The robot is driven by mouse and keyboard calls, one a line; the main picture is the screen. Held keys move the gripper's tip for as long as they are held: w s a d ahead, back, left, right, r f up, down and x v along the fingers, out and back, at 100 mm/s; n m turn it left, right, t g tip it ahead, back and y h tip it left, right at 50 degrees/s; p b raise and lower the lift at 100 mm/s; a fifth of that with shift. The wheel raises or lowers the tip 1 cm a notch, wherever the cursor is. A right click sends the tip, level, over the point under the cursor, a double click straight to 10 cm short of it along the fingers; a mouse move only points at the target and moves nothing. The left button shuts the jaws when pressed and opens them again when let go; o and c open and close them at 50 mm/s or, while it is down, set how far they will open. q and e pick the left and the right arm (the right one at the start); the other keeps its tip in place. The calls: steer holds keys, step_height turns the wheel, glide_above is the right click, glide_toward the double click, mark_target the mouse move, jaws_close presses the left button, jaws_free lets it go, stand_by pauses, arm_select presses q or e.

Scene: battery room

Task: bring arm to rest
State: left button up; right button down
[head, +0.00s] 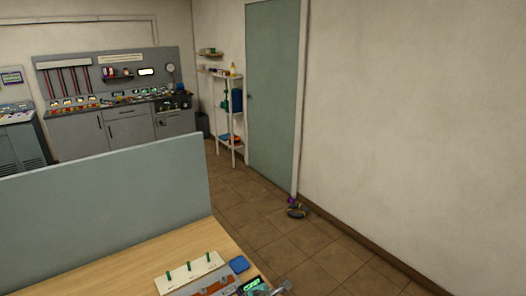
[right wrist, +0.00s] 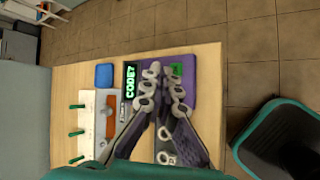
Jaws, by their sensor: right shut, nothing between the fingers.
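My right gripper (right wrist: 160,73) shows in the right wrist view with its fingers together and nothing between them. It is over the wooden table (right wrist: 209,95), above a purple mat (right wrist: 187,85). In the head view a small grey part, probably of this gripper, shows at the bottom edge beside the display (head: 252,284). I cannot tell its height above the table. My left gripper is in neither view.
On the table are a blue block (right wrist: 104,75) and a white board (right wrist: 83,116) with green pegs. A grey partition (head: 100,200) stands along the table's far side. A dark teal-rimmed bin-like object (right wrist: 285,140) is right of the table. The tiled floor (head: 320,245) beyond is mostly clear.

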steer(key=s+d+r+m+g+y+b, duration=0.1)
steer(key=s+d+r+m, duration=0.4)
steer(key=s+d+m, duration=1)
steer(key=s+m+y, duration=0.1)
steer(key=s+m, duration=0.1)
steer(key=m, duration=0.4)
steer(key=shift+s+d+y+b, duration=0.3)
steer(key=shift+d+y, duration=0.1)
